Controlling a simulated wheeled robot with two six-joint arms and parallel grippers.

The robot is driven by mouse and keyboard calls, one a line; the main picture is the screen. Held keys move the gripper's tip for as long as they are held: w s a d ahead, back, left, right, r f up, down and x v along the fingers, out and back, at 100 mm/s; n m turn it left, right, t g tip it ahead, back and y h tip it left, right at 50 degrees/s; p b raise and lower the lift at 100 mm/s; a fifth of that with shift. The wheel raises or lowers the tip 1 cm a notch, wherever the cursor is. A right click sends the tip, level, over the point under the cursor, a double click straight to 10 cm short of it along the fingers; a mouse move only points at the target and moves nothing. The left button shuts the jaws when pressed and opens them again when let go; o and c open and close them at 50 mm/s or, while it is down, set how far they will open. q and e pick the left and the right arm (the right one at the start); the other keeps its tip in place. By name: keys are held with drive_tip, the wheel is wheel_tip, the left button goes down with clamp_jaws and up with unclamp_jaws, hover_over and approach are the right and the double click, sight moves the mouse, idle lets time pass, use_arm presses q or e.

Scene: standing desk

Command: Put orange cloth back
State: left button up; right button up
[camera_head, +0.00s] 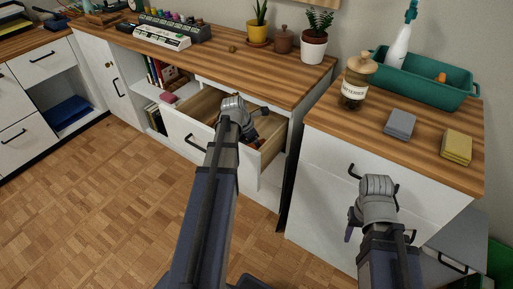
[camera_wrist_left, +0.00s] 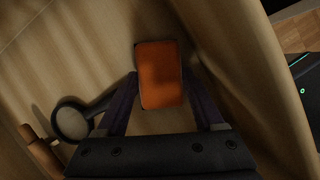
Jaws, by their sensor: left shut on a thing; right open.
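The orange cloth (camera_wrist_left: 158,75), a small flat block with a dark edge, is between the fingers of my left gripper (camera_wrist_left: 160,88) in the left wrist view. The left gripper is shut on it, inside the open drawer (camera_head: 270,149) of the wooden-topped desk. In the head view my left wrist hides most of the drawer's inside and the cloth. My right gripper (camera_head: 352,228) is open and empty, in front of the white cabinet at the right; its fingers are partly hidden.
A magnifying glass (camera_wrist_left: 72,122) and a wooden-handled item (camera_wrist_left: 40,150) lie in the drawer beside the cloth. On the right cabinet top stand a grey cloth (camera_head: 400,124), a yellow cloth (camera_head: 456,147), a labelled jar (camera_head: 355,92) and a green caddy (camera_head: 425,88) with a spray bottle.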

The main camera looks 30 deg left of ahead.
use_arm(q)
drive_tip(key=o, duration=1.5)
drive_tip(key=shift+c, duration=0.2)
drive_tip(key=shift+r, duration=0.1)
drive_tip(key=p+v, duration=1.1)
drive_tip(key=v, duration=0.1)
